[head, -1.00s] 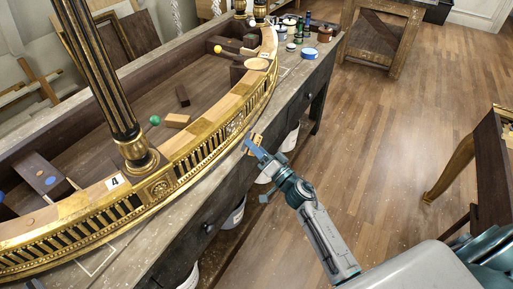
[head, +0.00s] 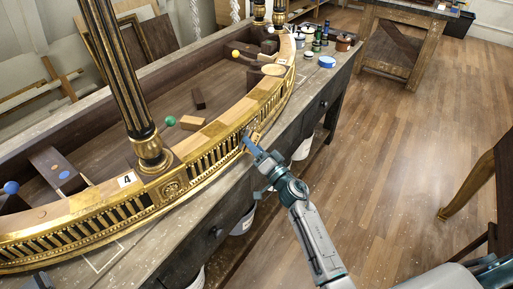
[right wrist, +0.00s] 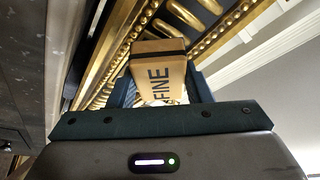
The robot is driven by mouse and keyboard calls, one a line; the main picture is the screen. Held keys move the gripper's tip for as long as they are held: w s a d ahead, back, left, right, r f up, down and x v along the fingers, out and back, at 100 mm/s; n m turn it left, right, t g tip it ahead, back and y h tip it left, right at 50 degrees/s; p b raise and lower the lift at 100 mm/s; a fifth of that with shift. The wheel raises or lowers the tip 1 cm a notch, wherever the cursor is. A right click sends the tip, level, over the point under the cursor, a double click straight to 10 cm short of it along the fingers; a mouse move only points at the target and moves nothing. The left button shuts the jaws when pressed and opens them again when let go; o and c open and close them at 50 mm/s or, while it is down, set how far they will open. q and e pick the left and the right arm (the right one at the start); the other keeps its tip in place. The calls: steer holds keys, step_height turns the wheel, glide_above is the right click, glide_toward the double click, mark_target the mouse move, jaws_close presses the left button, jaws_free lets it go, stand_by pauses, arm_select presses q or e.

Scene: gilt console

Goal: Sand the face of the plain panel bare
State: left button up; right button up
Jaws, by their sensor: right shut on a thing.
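The gilt console's curved apron (head: 190,165) runs across the bench, with a dark slatted band between gold mouldings. My right gripper (head: 249,140) is at the apron's front face, right of the label 4. In the right wrist view it is shut on a tan sanding block (right wrist: 158,75) marked FINE, with a dark band near its far end. The block's far end is close to the apron's gold mouldings (right wrist: 195,38); I cannot tell whether it touches. I cannot make out the plain panel; the block and gripper cover that stretch of apron.
The workbench (head: 215,205) has a narrow strip in front of the console. A black and gold leg (head: 119,75) rises from the apron. Wood blocks lie in the recess behind. Jars and a blue-lidded tin (head: 327,62) stand at the far right end.

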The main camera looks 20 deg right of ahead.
steer(key=shift+w+a+p, duration=0.3)
steer(key=shift+w+a, duration=0.3)
steer(key=shift+w, duration=0.15)
stand_by(0.8)
steer(key=shift+d, duration=0.1)
